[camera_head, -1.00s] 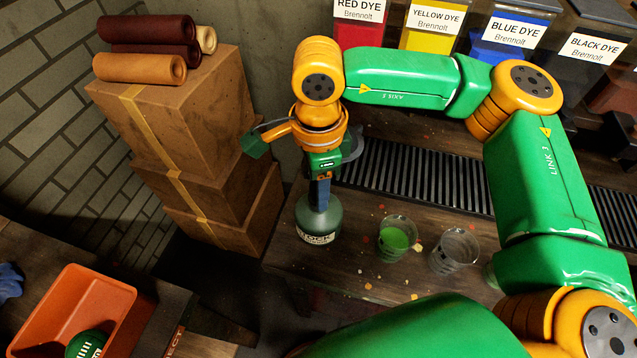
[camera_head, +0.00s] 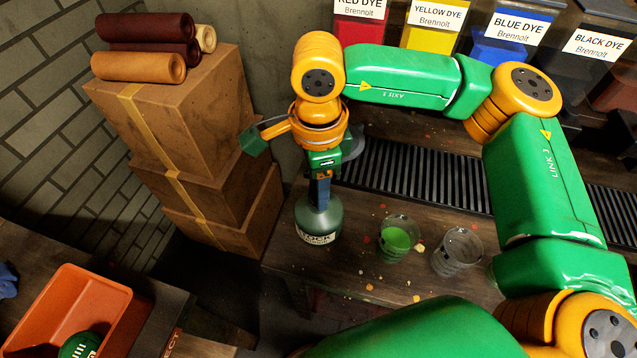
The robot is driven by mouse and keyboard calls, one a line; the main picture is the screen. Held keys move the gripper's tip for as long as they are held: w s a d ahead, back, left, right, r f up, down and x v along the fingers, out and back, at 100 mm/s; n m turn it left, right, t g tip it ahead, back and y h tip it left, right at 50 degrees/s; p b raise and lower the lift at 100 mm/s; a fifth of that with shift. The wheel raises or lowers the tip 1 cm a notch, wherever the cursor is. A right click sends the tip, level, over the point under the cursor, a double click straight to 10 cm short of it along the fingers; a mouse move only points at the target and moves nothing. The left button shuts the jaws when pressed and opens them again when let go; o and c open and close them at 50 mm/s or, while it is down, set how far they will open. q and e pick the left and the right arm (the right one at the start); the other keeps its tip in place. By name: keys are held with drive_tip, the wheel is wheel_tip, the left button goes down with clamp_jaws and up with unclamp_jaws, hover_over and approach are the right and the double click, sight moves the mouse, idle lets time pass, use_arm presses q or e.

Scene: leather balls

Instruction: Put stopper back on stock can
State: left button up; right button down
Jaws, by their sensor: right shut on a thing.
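The stock can (camera_head: 318,222) is a dark green rounded vessel with a white label, standing upright on the wooden table (camera_head: 345,270). My right gripper (camera_head: 320,195) points straight down over the can, its fingertips at the can's neck. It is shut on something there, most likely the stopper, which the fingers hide. I cannot tell whether the stopper is seated in the mouth. My left gripper is not in view.
A glass of green liquid (camera_head: 394,240) and a clear glass (camera_head: 456,252) stand right of the can. A black slotted grate (camera_head: 420,180) lies behind. Stacked cardboard boxes (camera_head: 200,150) stand left. An orange bin (camera_head: 75,305) with a green ball (camera_head: 78,345) is at lower left.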

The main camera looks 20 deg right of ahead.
idle(0.4)
drive_tip(key=shift+b, duration=0.3)
unclamp_jaws()
idle(0.4)
drive_tip(key=shift+r+p, duration=2.45)
drive_tip(key=shift+r, duration=1.1)
